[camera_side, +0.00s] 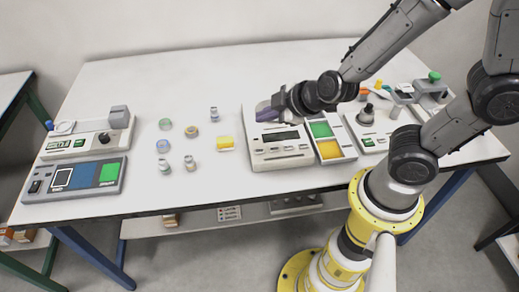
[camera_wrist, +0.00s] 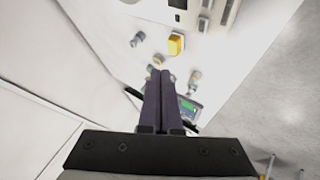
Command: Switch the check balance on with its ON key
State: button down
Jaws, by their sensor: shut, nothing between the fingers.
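Three white weighing devices stand on the table, and I cannot tell by label which is the check balance. The left balance (camera_side: 88,142) has a lit green display. The middle balance (camera_side: 280,156) has a dark display and small keys on its front; the right balance (camera_side: 370,142) has a small green display. Lettering on the keys is too small to read. My gripper (camera_side: 262,111) has purple fingers and is shut and empty, pointing left above the back of the middle balance. Its shut fingers also show in the wrist view (camera_wrist: 160,74).
Several small jars and weights, with a yellow block (camera_side: 226,143), stand between the left and middle balances. A tray with green and yellow panels (camera_side: 336,151) adjoins the middle balance. A blue-grey panel (camera_side: 45,188) lies at the front left. The back left tabletop is clear.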

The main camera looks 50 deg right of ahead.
aim_at(264, 152)
dwell(0.3)
jog(key=shift+f, duration=4.35)
jog(key=shift+f, duration=0.1)
jog(key=shift+f, duration=0.35)
jog(key=shift+f, duration=0.35)
jog(key=shift+r, duration=0.8)
jog(key=shift+r, duration=0.1)
